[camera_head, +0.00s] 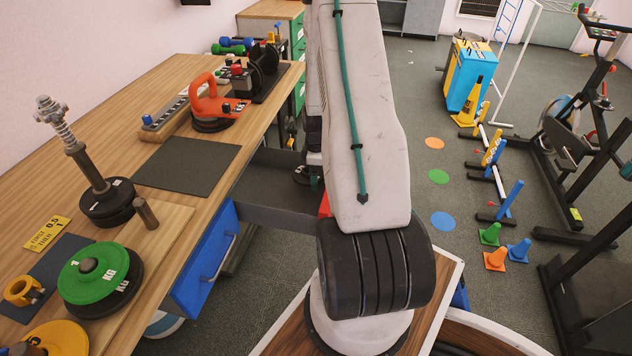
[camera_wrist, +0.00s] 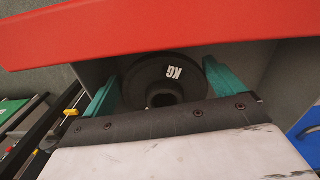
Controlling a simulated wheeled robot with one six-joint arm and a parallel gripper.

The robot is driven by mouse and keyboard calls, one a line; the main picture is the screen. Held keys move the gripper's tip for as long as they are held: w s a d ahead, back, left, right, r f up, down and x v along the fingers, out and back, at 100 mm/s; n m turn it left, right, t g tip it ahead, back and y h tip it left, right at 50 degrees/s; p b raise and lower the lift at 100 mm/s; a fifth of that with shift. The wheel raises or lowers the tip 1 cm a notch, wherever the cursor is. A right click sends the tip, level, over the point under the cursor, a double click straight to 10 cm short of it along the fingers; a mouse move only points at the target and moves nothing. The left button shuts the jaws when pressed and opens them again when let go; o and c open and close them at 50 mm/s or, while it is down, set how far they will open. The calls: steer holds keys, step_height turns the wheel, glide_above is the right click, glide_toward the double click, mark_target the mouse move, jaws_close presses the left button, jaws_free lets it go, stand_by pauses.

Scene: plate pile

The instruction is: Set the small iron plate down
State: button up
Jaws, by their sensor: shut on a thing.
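The small iron plate (camera_wrist: 138,88) is black with a white KG mark and a dark central hub. In the wrist view it lies between the teal fingers of my gripper (camera_wrist: 165,84), which is shut on it. Grey walls surround it, with a broad red edge (camera_wrist: 150,33) across the top. In the head view my arm hides most of my gripper, and only a dark bit of the plate (camera_head: 301,175) shows over an open grey drawer (camera_head: 275,213). I cannot tell whether the plate touches the drawer floor.
A blue drawer front (camera_head: 203,265) stands out below the bench. Floor at right has cones.

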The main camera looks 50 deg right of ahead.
steer(key=shift+f, duration=2.2)
steer(key=shift+f, duration=0.15)
steer(key=o, duration=1.2)
step_height(320, 180, up, 11)
steer(key=shift+r, duration=0.7)
steer(key=a+r+m, duration=0.3)
steer(key=a+r, duration=1.9)
steer(key=r, duration=0.1)
steer(key=s+a+r+m, duration=0.1)
steer(key=s+a+r, duration=0.1)
steer(key=s+a, duration=0.3)
steer(key=s+a+r+m, duration=0.1)
steer(key=s+a+r, duration=0.2)
steer(key=s+a, duration=0.2)
steer(key=s+a+r+t, duration=0.1)
steer(key=s+a+r, duration=0.1)
steer(key=s+a, duration=0.3)
steer(key=shift+s+a+r+m, duration=0.1)
steer(key=shift+s+r+m, duration=0.1)
steer(key=shift+s, duration=0.3)
steer(key=shift+s+a+r+m, duration=0.1)
steer(key=shift+s+r+m, duration=0.1)
steer(key=shift+s, duration=0.3)
